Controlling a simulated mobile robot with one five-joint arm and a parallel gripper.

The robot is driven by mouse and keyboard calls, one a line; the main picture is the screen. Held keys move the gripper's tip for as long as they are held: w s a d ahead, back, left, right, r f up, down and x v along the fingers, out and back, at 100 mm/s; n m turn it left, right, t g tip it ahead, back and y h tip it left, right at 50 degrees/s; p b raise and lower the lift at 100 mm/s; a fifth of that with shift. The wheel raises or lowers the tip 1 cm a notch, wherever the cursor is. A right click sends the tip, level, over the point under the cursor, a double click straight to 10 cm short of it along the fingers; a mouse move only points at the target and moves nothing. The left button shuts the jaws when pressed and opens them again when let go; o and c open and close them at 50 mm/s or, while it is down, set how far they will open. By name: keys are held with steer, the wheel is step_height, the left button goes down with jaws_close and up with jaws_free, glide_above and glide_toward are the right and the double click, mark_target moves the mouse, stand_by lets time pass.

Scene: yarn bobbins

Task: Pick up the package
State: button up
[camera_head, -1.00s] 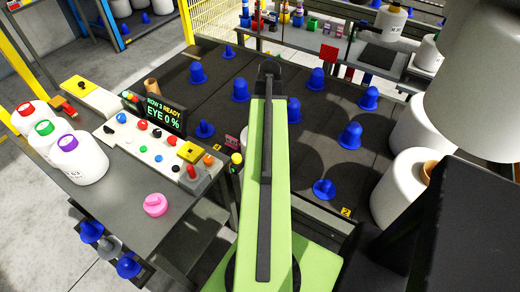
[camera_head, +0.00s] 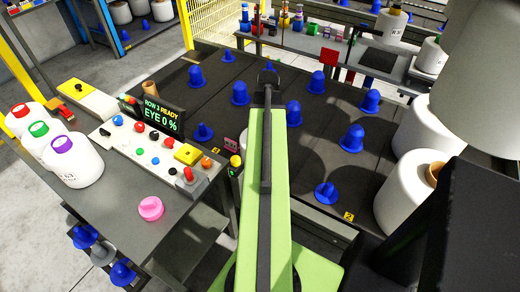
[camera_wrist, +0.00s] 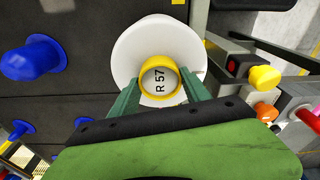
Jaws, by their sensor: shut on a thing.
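The package is a white yarn bobbin (camera_wrist: 150,32) with a yellow ring and the mark "R 57" on its end. It shows at the top middle of the wrist view. My gripper (camera_wrist: 158,82) has a green finger on each side of the yellow ring and is shut on the package. In the camera_head view my green arm reaches away through the middle and hides the gripper and the package. What lies directly under the package is hidden.
Several blue pegs (camera_head: 240,93) stand on the dark rack face (camera_head: 215,112). A control panel (camera_head: 150,140) with buttons and a screen (camera_head: 163,116) is left of my arm, beside white bobbins (camera_head: 73,163). Large white bobbins (camera_head: 405,190) stand close on the right.

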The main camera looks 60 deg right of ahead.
jaws_close()
steer(key=shift+r, duration=0.1)
step_height(320, 180, up, 10)
steer(key=p, duration=1)
